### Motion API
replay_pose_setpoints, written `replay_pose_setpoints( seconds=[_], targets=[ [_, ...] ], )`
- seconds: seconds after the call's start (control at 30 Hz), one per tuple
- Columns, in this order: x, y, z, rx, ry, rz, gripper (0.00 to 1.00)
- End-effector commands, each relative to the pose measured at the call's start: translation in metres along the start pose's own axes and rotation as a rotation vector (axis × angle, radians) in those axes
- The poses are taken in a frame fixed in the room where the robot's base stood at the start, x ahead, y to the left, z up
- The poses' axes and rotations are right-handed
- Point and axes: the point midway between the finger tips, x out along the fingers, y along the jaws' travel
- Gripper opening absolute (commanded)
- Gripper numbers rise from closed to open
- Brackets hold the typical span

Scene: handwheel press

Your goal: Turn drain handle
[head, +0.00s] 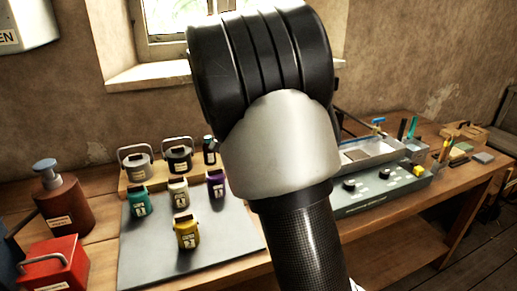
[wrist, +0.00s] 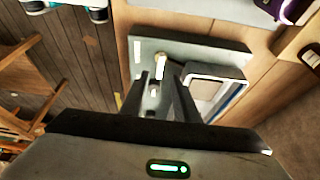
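A small blue handle (head: 378,122), which looks like the drain handle, stands at the back of a shallow pale tray (head: 370,152) in the head view. I cannot make the handle out in the wrist view, where the tray shows right of the fingers (wrist: 216,80). My gripper (wrist: 161,78) is open, with two dark fingers apart and nothing clearly held between them. It points down toward the grey-green control panel (wrist: 190,46), which also shows in the head view (head: 385,188) with black knobs. My arm hides the gripper in the head view.
Left of my arm, several small labelled jars stand on a grey mat (head: 140,240). A brown pump bottle (head: 60,196) and a red box (head: 55,265) are at far left.

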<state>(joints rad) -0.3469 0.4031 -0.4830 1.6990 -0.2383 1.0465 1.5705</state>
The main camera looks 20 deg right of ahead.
Motion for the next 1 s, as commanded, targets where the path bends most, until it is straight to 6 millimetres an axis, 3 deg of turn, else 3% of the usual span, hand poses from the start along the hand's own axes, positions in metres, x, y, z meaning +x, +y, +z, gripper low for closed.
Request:
replay_pose_setpoints(
  seconds=[0.03, 0.2, 0.43, 0.63, 1.0],
  targets=[
    [-0.017, -0.001, 0.000, -0.001, -0.001, -0.006, 0.28],
    [-0.059, -0.001, 0.000, -0.002, 0.000, -0.005, 0.28],
    [-0.099, -0.001, 0.000, -0.001, 0.000, -0.001, 0.28],
    [-0.113, 0.000, 0.001, -0.001, 0.000, 0.001, 0.28],
    [-0.114, 0.000, 0.001, -0.001, 0.000, 0.002, 0.28]
  ],
)
